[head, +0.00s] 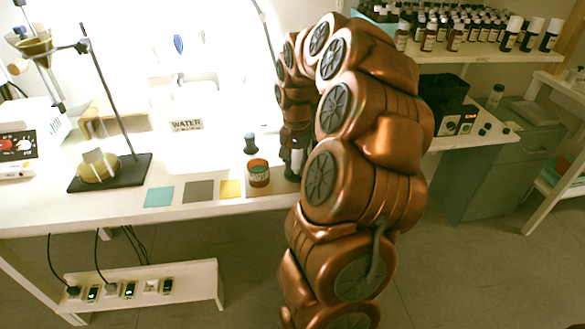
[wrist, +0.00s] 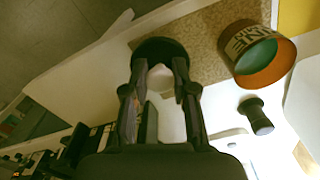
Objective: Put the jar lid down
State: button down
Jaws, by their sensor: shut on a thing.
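My gripper (wrist: 160,70) is shut on the dark round jar lid (wrist: 157,46), which sits at its fingertips in the wrist view. A pale shape shows between the fingers; I cannot tell what it is. In the head view my gripper (head: 294,166) hangs at the table's right part, and the lid is hard to make out there. The open jar (head: 258,174), amber with a printed label, stands on the table just left of my gripper. It also shows in the wrist view (wrist: 262,62), with green inside, apart from the lid.
A small dark stopper-like object (head: 251,143) stands behind the jar. Teal (head: 159,196), grey (head: 199,191) and yellow (head: 230,188) squares lie left of it. A WATER sign (head: 186,124) and a ring stand (head: 110,172) are farther left. A tan speckled patch (wrist: 205,50) lies beside the lid.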

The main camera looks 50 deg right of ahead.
jog(key=shift+w+d+f, duration=0.1)
jog(key=shift+w+d, duration=0.3)
jog(key=shift+w, duration=0.3)
jog(key=shift+w+d+f, duration=0.1)
jog(key=shift+w+d, duration=0.25)
jog(key=shift+w, duration=0.3)
jog(key=shift+f, duration=1.65)
jog(key=shift+f, duration=0.2)
jog(key=c, duration=0.9)
grip_release()
jog(key=shift+r, duration=0.1)
notch_tip(320, 180, up, 12)
jog(key=shift+r, duration=0.1)
